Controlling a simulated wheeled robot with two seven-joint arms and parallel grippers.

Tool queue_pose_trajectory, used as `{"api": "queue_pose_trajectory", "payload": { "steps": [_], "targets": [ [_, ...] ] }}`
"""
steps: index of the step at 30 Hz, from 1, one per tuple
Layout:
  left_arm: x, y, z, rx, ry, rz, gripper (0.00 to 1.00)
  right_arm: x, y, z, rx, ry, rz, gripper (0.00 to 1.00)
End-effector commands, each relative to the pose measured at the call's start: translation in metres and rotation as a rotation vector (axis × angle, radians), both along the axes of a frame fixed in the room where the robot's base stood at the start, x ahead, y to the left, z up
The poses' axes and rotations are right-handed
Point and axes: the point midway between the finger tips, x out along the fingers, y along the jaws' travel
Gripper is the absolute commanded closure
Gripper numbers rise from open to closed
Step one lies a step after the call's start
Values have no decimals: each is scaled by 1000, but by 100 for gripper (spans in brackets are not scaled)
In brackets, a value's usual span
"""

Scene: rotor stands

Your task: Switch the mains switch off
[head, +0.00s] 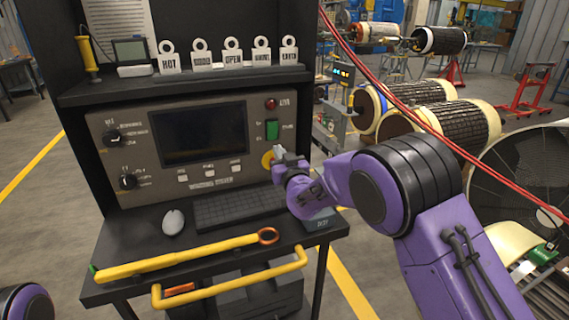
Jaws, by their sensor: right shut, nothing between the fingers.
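The grey control panel (150,150) stands upright on the black cart. At its right side is a round yellow part (267,160), likely the mains switch, mostly hidden behind my right gripper (279,152). My right gripper is shut and empty, with its fingertips at or very near this yellow part; I cannot tell if they touch. Any knob and its position are hidden. Above it are a green rocker (271,130) and a red lamp (270,103); their small labels are unreadable. My left gripper is out of view.
A keyboard (238,207), a mouse (173,221) and a yellow torque wrench (180,258) lie on the cart shelf. A yellow handle (228,283) runs along its front. Red cables (400,100) hang at the right. Several labelled tags (232,55) stand on the upper shelf.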

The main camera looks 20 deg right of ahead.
Motion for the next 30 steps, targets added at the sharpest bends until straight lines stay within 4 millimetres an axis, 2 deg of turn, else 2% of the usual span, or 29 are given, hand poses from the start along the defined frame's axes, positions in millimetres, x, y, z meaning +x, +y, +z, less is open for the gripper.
{"api": "queue_pose_trajectory", "payload": {
  "steps": [3, 6, 10, 15, 30],
  "targets": [
    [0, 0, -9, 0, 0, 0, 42, -27, -1, -6, -3, 0, 1, 100],
    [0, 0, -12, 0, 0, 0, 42, -45, -2, -9, -2, 0, -1, 100],
    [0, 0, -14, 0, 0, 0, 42, -59, -2, -10, -2, -1, 0, 100],
    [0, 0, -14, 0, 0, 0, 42, -64, -2, -10, -2, 0, 0, 100],
    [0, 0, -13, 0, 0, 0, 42, -63, -1, -10, -1, 0, 2, 100]
  ]
}}
